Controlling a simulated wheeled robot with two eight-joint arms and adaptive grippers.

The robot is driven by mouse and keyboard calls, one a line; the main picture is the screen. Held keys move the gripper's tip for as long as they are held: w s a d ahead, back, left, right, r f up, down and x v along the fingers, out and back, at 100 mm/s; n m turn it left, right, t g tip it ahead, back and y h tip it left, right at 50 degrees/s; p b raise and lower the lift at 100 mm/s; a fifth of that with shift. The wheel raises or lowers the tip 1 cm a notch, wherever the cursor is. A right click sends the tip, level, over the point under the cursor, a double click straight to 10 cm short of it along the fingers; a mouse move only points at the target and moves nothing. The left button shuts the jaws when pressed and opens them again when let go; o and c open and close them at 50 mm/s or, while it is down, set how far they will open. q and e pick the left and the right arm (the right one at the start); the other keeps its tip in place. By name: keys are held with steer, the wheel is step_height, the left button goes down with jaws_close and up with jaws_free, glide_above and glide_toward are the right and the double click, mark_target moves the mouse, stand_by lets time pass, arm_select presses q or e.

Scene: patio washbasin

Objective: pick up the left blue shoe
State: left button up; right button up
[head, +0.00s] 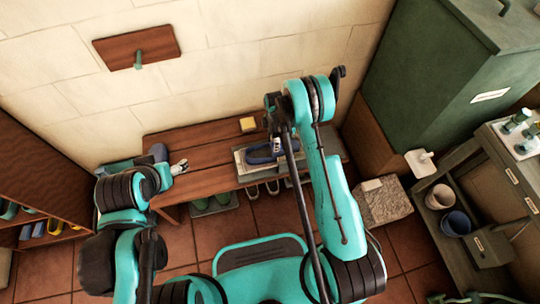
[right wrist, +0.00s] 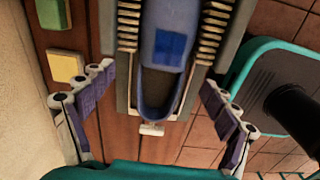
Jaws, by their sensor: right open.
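A blue shoe (head: 260,155) rests on a grey bristled stand (head: 242,168) on the wooden bench. In the right wrist view the shoe (right wrist: 163,75) points up the picture, its opening towards me, between two bristle rows of the stand (right wrist: 212,35). My right gripper (head: 277,144) is above the shoe. In the wrist view its fingers (right wrist: 155,102) are spread wide on either side of the shoe's heel end, apart from it. My left gripper (head: 180,167) is over the bench's left end; its finger opening is too small to tell.
A yellow block (head: 248,125) sits on the bench (head: 200,155) near the wall; it also shows in the wrist view (right wrist: 66,67). Shoes stand on the floor below. A green cabinet (head: 440,80) and a shelf with pots stand right. The bench middle is clear.

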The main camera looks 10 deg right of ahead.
steer(key=f, duration=0.3)
steer(key=f+b, duration=0.1)
steer(key=shift+s+a+f, duration=0.15)
steer(key=shift+s+f, duration=0.15)
steer(key=shift+s, duration=0.05)
step_height(320, 180, down, 5)
steer(key=b, duration=0.3)
steer(key=shift+w+f, duration=0.15)
steer(key=shift+f, duration=0.05)
steer(key=shift+r, duration=0.1)
steer(key=shift+c, duration=0.3)
steer(key=c, duration=1.1)
